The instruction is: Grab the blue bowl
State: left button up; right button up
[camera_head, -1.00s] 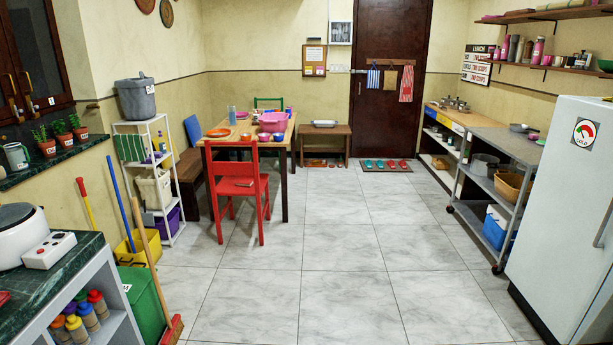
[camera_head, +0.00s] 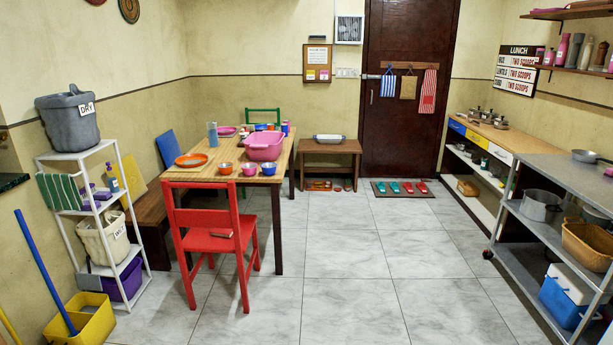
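A small blue bowl (camera_head: 269,169) sits near the front right corner of the wooden table (camera_head: 205,158). It is in the row of small bowls along the near edge, to the right of a pinkish-purple bowl (camera_head: 249,169) and in front of the pink basin (camera_head: 264,147). Neither of my grippers is in the head view.
A red chair (camera_head: 215,235) stands at the table's near side, left of the blue bowl. A white rack (camera_head: 134,225) stands at the left and a metal shelf cart (camera_head: 560,190) at the right. The tiled floor (camera_head: 345,270) between is clear.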

aim_at(269, 169)
jog(key=i, duration=1.1)
jog(key=i+u, duration=0.1)
jog(key=i, duration=1.05)
